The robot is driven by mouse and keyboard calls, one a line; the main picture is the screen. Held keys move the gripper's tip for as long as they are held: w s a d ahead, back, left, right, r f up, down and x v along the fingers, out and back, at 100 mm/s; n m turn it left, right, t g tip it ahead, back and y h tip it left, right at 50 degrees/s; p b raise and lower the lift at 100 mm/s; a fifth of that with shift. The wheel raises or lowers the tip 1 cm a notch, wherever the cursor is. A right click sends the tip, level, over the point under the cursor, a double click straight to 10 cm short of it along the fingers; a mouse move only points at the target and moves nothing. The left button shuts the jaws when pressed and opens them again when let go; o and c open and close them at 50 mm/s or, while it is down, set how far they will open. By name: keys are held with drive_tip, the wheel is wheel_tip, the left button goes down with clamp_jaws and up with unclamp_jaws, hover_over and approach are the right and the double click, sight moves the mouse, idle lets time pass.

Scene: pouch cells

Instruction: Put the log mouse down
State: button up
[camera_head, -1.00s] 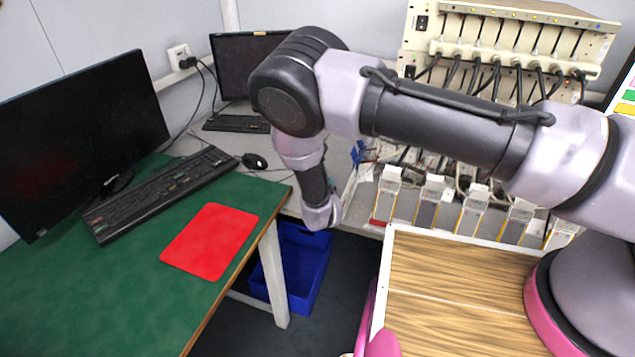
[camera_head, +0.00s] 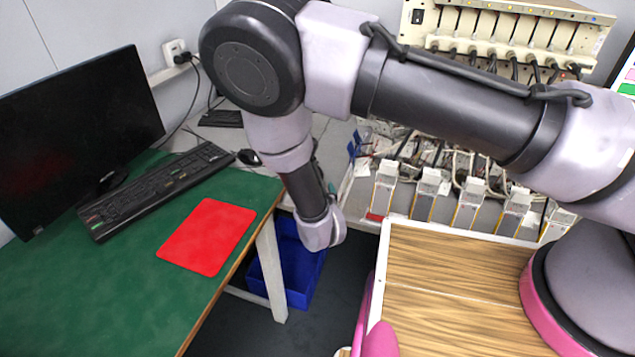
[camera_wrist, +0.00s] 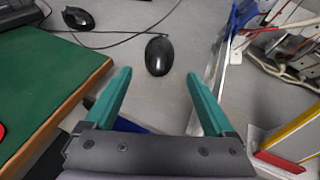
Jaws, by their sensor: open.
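A black mouse (camera_wrist: 158,56) lies on the grey desk (camera_wrist: 170,105) in the wrist view, just beyond and between my fingertips. My gripper (camera_wrist: 158,75) is open, its two green fingers spread, with nothing held between them. A second black mouse (camera_wrist: 78,18) lies further off at the upper left of the wrist view. One black mouse (camera_head: 249,157) shows in the head view beside the keyboard. I cannot tell which of the two is the log mouse.
A green table (camera_head: 130,305) with a red mat (camera_head: 207,236) and a black keyboard (camera_head: 155,190) is at the left. A blue bin (camera_head: 300,268) is on the floor. Several pouch-cell holders and wires (camera_wrist: 290,70) crowd the right. Black cables cross the grey desk.

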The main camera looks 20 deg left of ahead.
drive_tip(key=shift+s+r, duration=0.15)
drive_tip(key=shift+s, duration=0.1)
drive_tip(key=w+d+r+m+t+h, duration=0.1)
drive_tip(key=w+d+r+m+h, duration=0.25)
drive_tip(key=r, duration=0.25)
drive_tip(key=w+d+r+m+h, duration=0.2)
drive_tip(key=w+d+r+m, duration=0.3)
drive_tip(key=r, duration=0.1)
drive_tip(key=w+d+r+m+g+h, duration=0.2)
drive_tip(key=d+r+m+g+h, duration=0.1)
drive_tip(key=d+r+m, duration=0.45)
drive_tip(key=w+d+r+m+g+h, duration=0.25)
drive_tip(key=d+r+m, duration=0.25)
drive_tip(key=d+r, duration=0.45)
drive_tip(key=s+d+r+m+g+y, duration=0.1)
drive_tip(key=s+d+r+m+g, duration=0.2)
drive_tip(key=s+d+r+m, duration=0.4)
drive_tip(key=s+d+r+m+g+y, duration=0.25)
drive_tip(key=d+m, duration=0.25)
drive_tip(key=d, duration=0.4)
drive_tip(key=s+d+r+m+t+y, duration=0.1)
drive_tip(key=s+r+m+t+y, duration=0.3)
drive_tip(key=s+r+m, duration=0.6)
wheel_tip(320, 180, up, 2)
drive_tip(key=shift+s+m+y, duration=0.4)
drive_tip(key=shift+s+y, duration=0.25)
drive_tip(key=shift+s, duration=0.15)
